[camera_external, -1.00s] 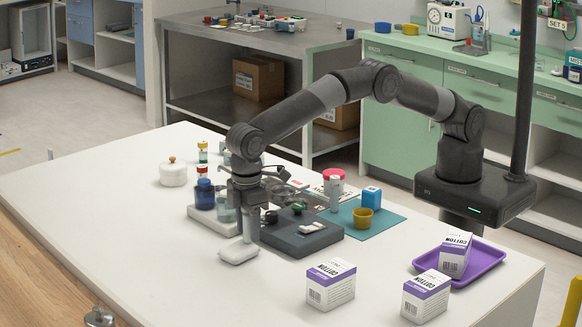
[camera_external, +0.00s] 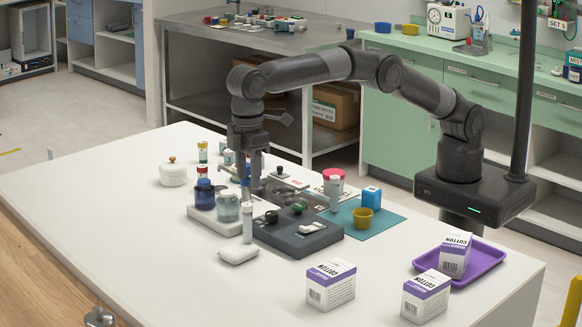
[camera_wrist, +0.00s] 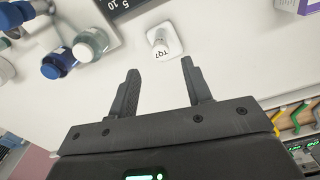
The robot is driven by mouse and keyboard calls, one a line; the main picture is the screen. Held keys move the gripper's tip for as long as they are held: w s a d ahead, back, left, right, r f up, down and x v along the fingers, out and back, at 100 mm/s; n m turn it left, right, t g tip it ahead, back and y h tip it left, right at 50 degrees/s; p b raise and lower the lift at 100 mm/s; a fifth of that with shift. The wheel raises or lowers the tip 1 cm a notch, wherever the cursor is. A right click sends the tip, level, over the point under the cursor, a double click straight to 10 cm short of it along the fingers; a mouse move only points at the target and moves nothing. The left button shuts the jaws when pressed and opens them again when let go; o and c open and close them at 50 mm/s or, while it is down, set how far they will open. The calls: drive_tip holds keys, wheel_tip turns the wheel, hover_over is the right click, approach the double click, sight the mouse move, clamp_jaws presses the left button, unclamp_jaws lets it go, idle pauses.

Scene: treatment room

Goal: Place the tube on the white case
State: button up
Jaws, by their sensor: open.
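A pale tube (camera_external: 247,224) with a grey cap stands upright at the small white case (camera_external: 238,255). In the wrist view the tube (camera_wrist: 160,46), with a dark-lettered label, overlaps the white case (camera_wrist: 174,38) and appears to stand on it. My gripper (camera_external: 255,188) is above and behind the tube, apart from it. In the wrist view its two fingers (camera_wrist: 160,85) are spread with nothing between them, and the tube is beyond their tips.
A white holder with a blue jar (camera_external: 205,195) and a clear jar (camera_external: 228,207) stands left of the tube. A dark device (camera_external: 300,238) is close on the right. Cotton boxes (camera_external: 331,284) are at the front right.

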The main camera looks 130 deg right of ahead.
drive_tip(key=s+a+r+t, duration=0.2)
drive_tip(key=s+a+r, duration=0.1)
drive_tip(key=s+r, duration=0.95)
drive_tip(key=s+a+r+t, duration=0.1)
drive_tip(key=s+r, duration=0.2)
drive_tip(key=s, duration=0.3)
drive_tip(key=s+a+r, duration=0.1)
drive_tip(key=s+r, duration=0.3)
drive_tip(key=s, duration=0.3)
drive_tip(key=s+f+t, duration=0.1)
drive_tip(key=s+f, duration=0.2)
drive_tip(key=s, duration=0.6)
drive_tip(key=s+a+f+n, duration=0.1)
drive_tip(key=s+f, duration=0.3)
drive_tip(key=s, duration=0.5)
drive_tip(key=s+a+f+t, duration=0.1)
drive_tip(key=s+f, duration=0.2)
drive_tip(key=s, duration=0.6)
drive_tip(key=shift+s+f+n+t, duration=0.25)
drive_tip(key=shift+n+t, duration=0.05)
drive_tip(key=shift+n, duration=0.1)
